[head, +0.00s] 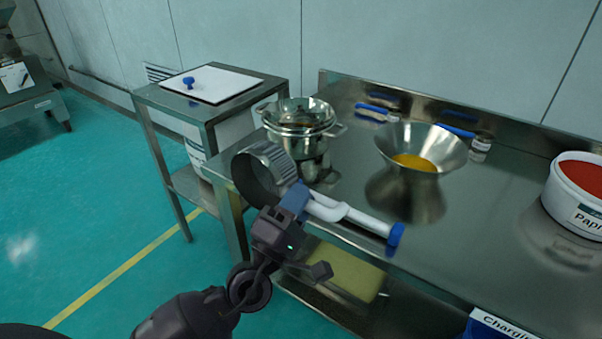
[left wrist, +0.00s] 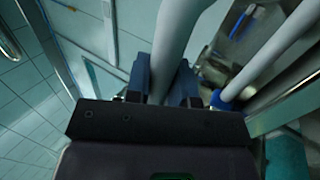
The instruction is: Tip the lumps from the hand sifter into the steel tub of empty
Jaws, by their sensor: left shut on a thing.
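The hand sifter is a metal drum (head: 262,172) with a white handle (head: 350,215) that ends in a blue cap. My left gripper (head: 297,199) is shut on the handle, close to the drum. The drum is tilted on its side in front of the bench's left end; its inside and any lumps are not clear. In the left wrist view the white handle (left wrist: 181,45) passes between the blue fingers. A steel pot-like vessel with side handles (head: 302,122) stands behind the drum on the bench; I cannot tell whether it is the tub. My right gripper is not in view.
A wide steel bowl with yellow powder (head: 422,148) stands on the steel bench (head: 480,215). A white tub of red powder (head: 580,190) is at the right. A side table (head: 215,95) with a white lid stands at the left. Blue-handled tools lie along the back.

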